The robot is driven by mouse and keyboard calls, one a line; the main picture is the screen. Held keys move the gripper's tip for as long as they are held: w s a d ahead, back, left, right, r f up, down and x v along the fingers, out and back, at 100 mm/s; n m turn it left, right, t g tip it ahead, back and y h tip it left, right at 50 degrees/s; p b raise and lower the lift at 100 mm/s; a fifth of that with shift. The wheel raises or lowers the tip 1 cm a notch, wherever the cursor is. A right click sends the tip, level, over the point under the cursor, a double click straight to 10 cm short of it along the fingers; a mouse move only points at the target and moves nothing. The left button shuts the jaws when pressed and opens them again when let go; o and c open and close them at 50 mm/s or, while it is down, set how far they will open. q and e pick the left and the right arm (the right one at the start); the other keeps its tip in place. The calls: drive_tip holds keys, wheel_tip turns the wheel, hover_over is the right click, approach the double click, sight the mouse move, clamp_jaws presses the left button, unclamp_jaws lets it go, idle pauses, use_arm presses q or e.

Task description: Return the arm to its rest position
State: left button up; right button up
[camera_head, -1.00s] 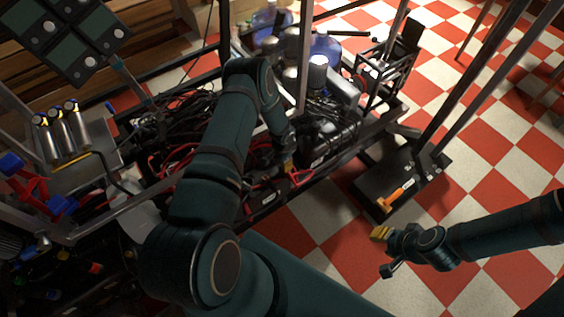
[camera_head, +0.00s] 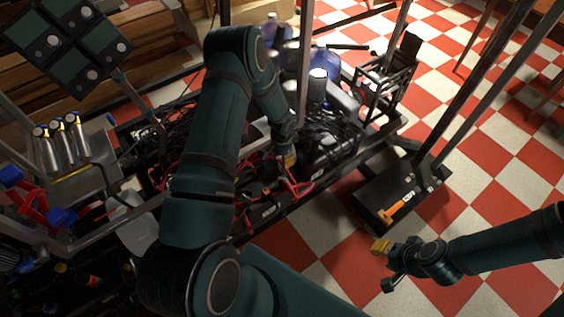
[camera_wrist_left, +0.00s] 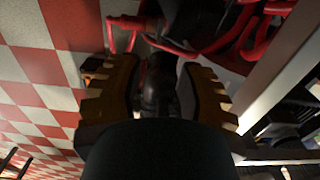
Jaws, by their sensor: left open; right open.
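My left arm (camera_head: 213,140) reaches up from the bottom of the head view and bends down over the frame full of cables. Its gripper (camera_head: 287,160) has yellow fingertips and is close to red cables at the frame's near side. In the left wrist view the two toothed yellow fingers of the left gripper (camera_wrist_left: 157,95) are apart, with a dark rounded object behind the gap. I cannot tell whether they touch it. My right gripper (camera_head: 383,262), with a yellow tip, hangs over the checkered floor at lower right, clear of other things.
Red cables (camera_head: 292,190) and black cables fill the metal frame (camera_head: 262,215). Upright posts (camera_head: 305,70) stand near the left arm. A black platform (camera_head: 372,205) carries an orange-handled tool (camera_head: 396,207). The checkered floor (camera_head: 500,150) at right is mostly open.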

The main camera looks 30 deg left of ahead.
idle(0.7)
use_arm(q)
drive_tip(key=s+d+r+n+t+h, duration=0.1)
drive_tip(key=s+d+r+n+h, duration=0.1)
drive_tip(key=s+d, duration=0.6)
drive_tip(key=s+d+r+n+h, duration=0.2)
drive_tip(key=s+d+r+n, duration=0.2)
drive_tip(key=d, duration=1)
drive_tip(key=s+r, duration=0.2)
drive_tip(key=s, duration=0.2)
drive_tip(key=shift+s+t, duration=0.4)
drive_tip(key=shift+r, duration=0.1)
